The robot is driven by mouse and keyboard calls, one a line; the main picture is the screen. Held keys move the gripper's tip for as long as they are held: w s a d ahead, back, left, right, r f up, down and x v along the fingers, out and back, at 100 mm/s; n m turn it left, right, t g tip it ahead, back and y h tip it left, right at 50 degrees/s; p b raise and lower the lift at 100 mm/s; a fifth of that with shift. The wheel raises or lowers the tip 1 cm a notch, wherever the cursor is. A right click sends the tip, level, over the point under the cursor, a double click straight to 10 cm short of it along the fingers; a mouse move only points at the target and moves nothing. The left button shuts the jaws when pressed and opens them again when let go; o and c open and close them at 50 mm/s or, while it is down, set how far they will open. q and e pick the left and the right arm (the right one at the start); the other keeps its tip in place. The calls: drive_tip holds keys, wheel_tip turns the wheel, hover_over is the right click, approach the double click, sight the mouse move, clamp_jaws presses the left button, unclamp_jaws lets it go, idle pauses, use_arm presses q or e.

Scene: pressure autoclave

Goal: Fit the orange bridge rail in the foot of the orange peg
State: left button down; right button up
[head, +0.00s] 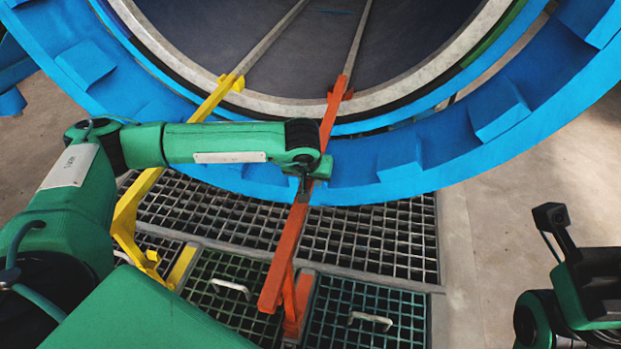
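The orange bridge rail (284,248) runs from the autoclave's mouth down to the front, over the floor grating. Its upper end is at the end of a grey track on the mouth's rim. A short orange leg (289,291) shows under its lower end. An orange piece on the floor (305,297), seemingly the peg's foot, is just right of that leg; whether they touch I cannot tell. My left gripper (305,190) points down right at the rail's middle; its fingers are partly hidden, so its grip is unclear. My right gripper (550,218) is far right, away from the rail.
A yellow bridge rail (137,190) stands to the left, with a yellow piece (182,267) on the floor by its lower end. The blue autoclave ring (400,165) curves across the back. Grating panels with white handles (371,320) lie in front. Bare floor is at right.

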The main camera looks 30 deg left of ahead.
use_arm(q)
drive_tip(key=shift+f+b, duration=0.85)
drive_tip(key=shift+f, duration=0.4)
idle(0.3)
drive_tip(key=shift+r, duration=0.3)
idle(0.3)
drive_tip(key=shift+r+p, duration=0.95)
drive_tip(key=shift+r, duration=0.3)
drive_tip(key=shift+f, duration=0.25)
idle(1.7)
drive_tip(key=shift+f+b, duration=0.95)
drive_tip(key=shift+f, duration=0.3)
drive_tip(key=shift+r, duration=0.2)
idle(0.5)
